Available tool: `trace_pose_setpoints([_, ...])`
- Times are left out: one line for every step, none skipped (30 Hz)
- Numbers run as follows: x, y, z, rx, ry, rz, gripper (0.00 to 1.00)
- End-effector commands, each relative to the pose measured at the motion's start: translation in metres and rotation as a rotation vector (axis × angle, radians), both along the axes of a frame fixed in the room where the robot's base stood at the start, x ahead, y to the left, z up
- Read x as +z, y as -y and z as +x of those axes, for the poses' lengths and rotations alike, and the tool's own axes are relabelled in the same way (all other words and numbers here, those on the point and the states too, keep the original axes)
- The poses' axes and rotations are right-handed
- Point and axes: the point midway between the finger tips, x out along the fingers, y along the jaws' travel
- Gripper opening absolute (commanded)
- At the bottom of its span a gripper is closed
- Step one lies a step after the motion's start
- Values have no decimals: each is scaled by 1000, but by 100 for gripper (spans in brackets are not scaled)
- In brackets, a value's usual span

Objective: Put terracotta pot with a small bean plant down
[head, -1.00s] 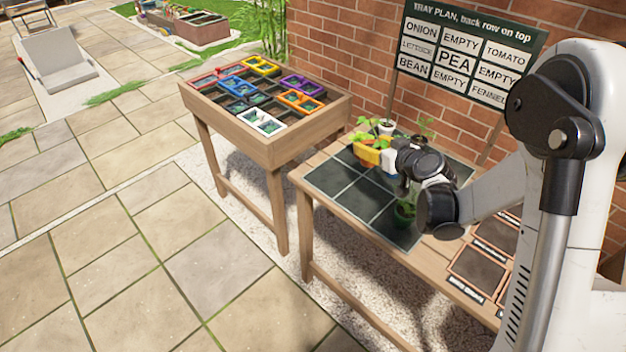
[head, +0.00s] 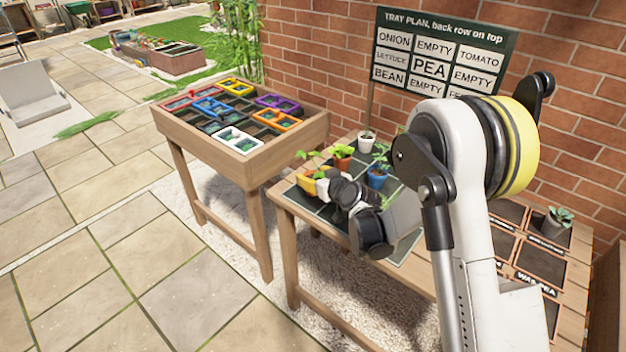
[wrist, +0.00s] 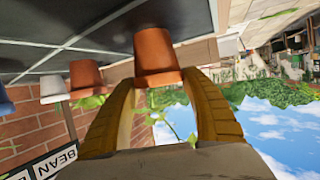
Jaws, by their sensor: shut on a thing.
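My gripper (head: 313,182) has yellow fingers and is shut on a terracotta pot (wrist: 155,57). The wrist view is upside down, so the pot's base points up and its green plant (wrist: 168,118) hangs down between the fingers (wrist: 163,105). In the head view the plant's leaves (head: 307,156) show above the gripper, which hides most of the pot. The gripper is low over the left end of the dark, divided tray (head: 335,217). I cannot tell whether the pot's base touches the tray.
A second terracotta pot (head: 342,162), a white pot (head: 366,144) and a blue pot (head: 377,181) stand close behind my gripper. The plan board (head: 440,55) puts BEAN at its lower left. A raised wooden bed (head: 240,160) stands left. A grey pot (head: 556,224) sits far right.

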Motion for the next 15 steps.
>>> trace_pose_setpoints([1,0,0,0,0,0,14])
trace_pose_setpoints([2,0,0,0,0,0,14])
trace_pose_setpoints([2,0,0,0,0,0,14])
trace_pose_setpoints([2,0,0,0,0,0,14])
trace_pose_setpoints([2,0,0,0,0,0,14])
trace_pose_setpoints([1,0,0,0,0,0,14])
trace_pose_setpoints([0,0,0,0,0,0,14])
trace_pose_setpoints([-1,0,0,0,0,0,14])
trace_pose_setpoints([-1,0,0,0,0,0,61])
trace_pose_setpoints([-1,0,0,0,0,0,70])
trace_pose_setpoints([-1,0,0,0,0,0,78])
trace_pose_setpoints([-1,0,0,0,0,0,78])
trace_pose_setpoints([-1,0,0,0,0,0,78])
trace_pose_setpoints([-1,0,0,0,0,0,78])
trace_pose_setpoints([-1,0,0,0,0,0,78])
